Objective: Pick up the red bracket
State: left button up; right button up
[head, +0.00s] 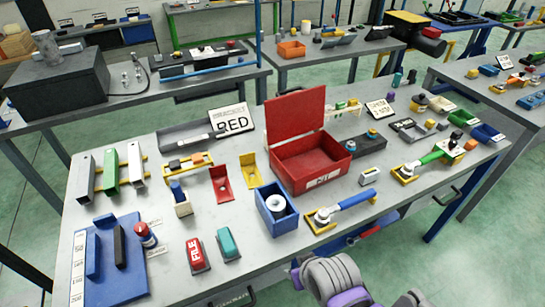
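The red bracket (221,184) is a small L-shaped piece with one wall standing and one flat part on the grey table. It lies left of the open red box (311,160). A similar yellow bracket (250,173) stands just right of it, a small gap away. Nothing covers the red bracket. No gripper fingers show in the head view. Grey and purple parts, apparently of my own arm, show at the bottom edge, well apart from the bracket.
A yellow rack (186,163) stands behind and left of the bracket, and a small white holder with a blue piece (180,199) in front-left. A blue bin (276,210) with a white roll is at front right. The "RED" sign (232,119) stands behind. Bare tabletop lies directly in front.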

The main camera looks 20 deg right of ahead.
aim_at(219, 173)
jog(key=k+l+u, duration=0.15)
jog(key=u, duration=0.2)
jog(key=k+l+u, duration=0.1)
jog(key=u, duration=0.25)
jog(key=i+l, duration=0.35)
jog(key=l, duration=0.1)
